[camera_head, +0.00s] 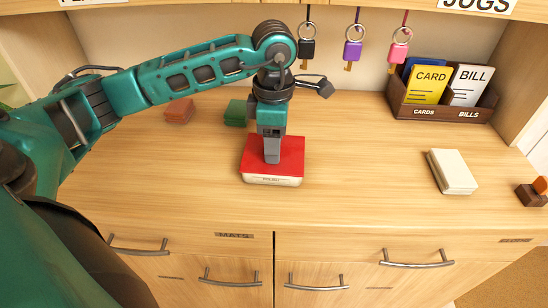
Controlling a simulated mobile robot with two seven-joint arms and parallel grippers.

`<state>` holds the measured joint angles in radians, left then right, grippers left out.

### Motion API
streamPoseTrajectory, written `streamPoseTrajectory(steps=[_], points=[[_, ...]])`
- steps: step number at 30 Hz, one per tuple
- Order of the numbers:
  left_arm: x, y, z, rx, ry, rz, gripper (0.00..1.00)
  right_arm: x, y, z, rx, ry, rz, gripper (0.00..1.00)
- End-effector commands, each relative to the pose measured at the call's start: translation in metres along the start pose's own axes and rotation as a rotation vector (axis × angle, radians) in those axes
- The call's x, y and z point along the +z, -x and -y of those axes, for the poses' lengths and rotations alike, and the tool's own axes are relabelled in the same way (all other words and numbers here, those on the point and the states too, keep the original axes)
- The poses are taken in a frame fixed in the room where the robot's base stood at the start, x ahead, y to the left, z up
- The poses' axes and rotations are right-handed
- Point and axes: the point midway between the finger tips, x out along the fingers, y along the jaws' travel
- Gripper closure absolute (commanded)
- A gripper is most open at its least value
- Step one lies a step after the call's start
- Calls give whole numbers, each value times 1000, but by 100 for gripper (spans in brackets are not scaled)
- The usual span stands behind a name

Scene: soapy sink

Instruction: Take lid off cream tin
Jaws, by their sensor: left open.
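A low box with a red top and a cream front side (272,181) stands on the wooden counter in the middle of the head view. Its front carries small dark print that I cannot read. My left gripper (272,158) points straight down over the red top, open, with its fingertips at or just above it; I cannot tell whether they touch. A plain cream, flat box (452,172) lies to the right, apart from the gripper. The picture does not settle which of the two is the cream tin. My right gripper is out of view.
A red block (179,110) and a green block (236,113) lie behind. A wooden holder (440,113) with cards and bills stands back right. Keys (352,50) hang above. A small brown item (532,194) sits far right.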

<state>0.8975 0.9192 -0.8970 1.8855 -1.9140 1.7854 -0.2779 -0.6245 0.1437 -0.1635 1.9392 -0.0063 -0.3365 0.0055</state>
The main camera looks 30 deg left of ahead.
Motion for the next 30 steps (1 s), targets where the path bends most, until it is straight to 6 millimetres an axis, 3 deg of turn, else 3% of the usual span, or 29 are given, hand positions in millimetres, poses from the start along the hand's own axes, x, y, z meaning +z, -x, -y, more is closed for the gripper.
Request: streamPoseTrajectory(steps=[4, 21, 30], points=[[0, 2, 0, 0, 0, 1, 46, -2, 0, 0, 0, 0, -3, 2], [0, 2, 0, 0, 0, 1, 100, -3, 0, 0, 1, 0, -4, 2], [0, 4, 0, 1, 0, 2, 100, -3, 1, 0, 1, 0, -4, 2]])
